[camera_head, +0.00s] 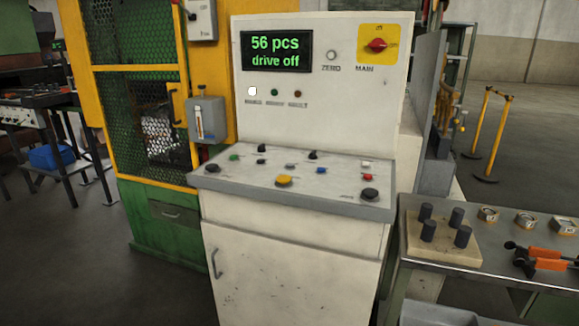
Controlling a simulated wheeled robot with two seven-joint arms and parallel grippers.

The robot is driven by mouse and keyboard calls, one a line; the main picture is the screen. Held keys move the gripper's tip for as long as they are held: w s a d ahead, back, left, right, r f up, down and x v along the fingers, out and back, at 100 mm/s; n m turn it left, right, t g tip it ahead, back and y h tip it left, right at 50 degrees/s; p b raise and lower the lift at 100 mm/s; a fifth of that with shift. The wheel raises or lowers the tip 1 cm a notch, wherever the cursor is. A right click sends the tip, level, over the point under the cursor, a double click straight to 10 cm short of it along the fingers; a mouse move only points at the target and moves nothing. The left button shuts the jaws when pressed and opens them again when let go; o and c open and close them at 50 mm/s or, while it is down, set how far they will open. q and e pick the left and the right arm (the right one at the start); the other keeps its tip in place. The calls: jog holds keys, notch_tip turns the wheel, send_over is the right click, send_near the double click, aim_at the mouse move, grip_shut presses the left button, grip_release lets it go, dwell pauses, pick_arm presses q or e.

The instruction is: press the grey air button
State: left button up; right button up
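A light control cabinet (300,270) stands in the middle with a sloped grey button panel (330,196). A small greyish button (290,166) sits near the panel's middle, between a dark knob (261,161) and a blue button (321,170). Its label is too small to read, so I cannot tell for sure that it is the air button. A yellow button (284,181) is just in front of it. Neither of my grippers is in view, and nothing covers the panel.
A green button (234,157), a red button (367,177) and large black buttons (370,194) share the panel. The display (276,51) reads "56 pcs drive off". A side table (495,290) with dark cylinders stands right; a yellow-framed mesh guard (140,100) stands left.

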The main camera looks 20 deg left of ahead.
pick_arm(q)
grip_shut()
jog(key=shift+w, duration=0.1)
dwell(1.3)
